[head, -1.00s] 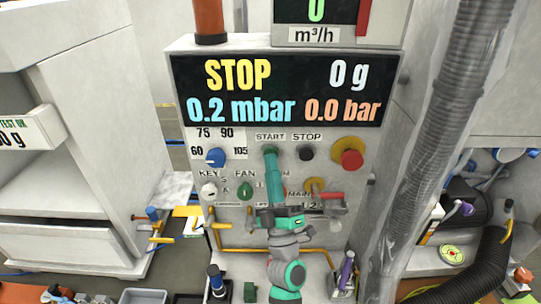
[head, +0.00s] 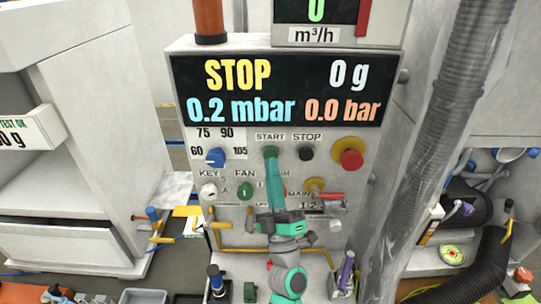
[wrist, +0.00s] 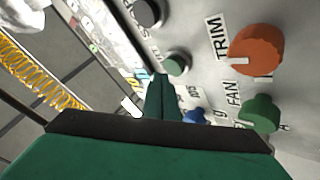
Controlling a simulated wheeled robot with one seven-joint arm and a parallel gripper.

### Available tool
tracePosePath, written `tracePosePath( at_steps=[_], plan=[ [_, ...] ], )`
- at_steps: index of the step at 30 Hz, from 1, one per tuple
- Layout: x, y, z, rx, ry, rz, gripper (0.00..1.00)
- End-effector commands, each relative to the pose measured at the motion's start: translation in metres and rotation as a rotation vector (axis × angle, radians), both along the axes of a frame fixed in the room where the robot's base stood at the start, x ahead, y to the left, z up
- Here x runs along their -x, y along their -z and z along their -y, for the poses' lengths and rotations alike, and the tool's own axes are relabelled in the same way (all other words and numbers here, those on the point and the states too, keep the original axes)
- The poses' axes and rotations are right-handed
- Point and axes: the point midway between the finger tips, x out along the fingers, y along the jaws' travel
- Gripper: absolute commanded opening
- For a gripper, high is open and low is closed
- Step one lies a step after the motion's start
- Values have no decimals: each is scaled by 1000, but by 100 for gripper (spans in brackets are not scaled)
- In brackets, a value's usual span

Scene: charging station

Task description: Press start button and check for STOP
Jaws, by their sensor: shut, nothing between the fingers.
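The green start button (head: 270,152) sits under the START label on the grey control panel (head: 335,225). It also shows in the wrist view (wrist: 176,63). My gripper (head: 272,164) is shut and empty, with its teal fingers pointing up at the panel. Its tip is just below the start button in the head view. In the wrist view the fingertips (wrist: 162,80) appear close to the button but apart from it. The black stop button (head: 305,153) is to the right. The display (head: 280,92) reads STOP in yellow, 0 g, 0.2 mbar and 0.0 bar.
A red emergency knob (head: 351,159) on a yellow base is at the right. A blue dial (head: 215,157) and a green FAN knob (head: 245,190) are at the left. An orange TRIM knob (wrist: 256,50) shows in the wrist view. A corrugated hose (head: 450,120) runs down the right side.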

Motion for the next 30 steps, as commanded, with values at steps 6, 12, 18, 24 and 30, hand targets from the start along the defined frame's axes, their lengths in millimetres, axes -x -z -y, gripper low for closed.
tracePosePath(
  at_steps=[6, 12, 18, 24, 30],
  plan=[
    [2, 0, 0, 0, 0, 0, 0],
    [18, 0, 0, 0, 0, 0, 0],
    [35, 0, 0, -1, -1, 0, 0],
    [48, 0, 0, 1, -1, 1, 0],
    [50, 0, 0, 1, -1, 1, 0]
  ],
)
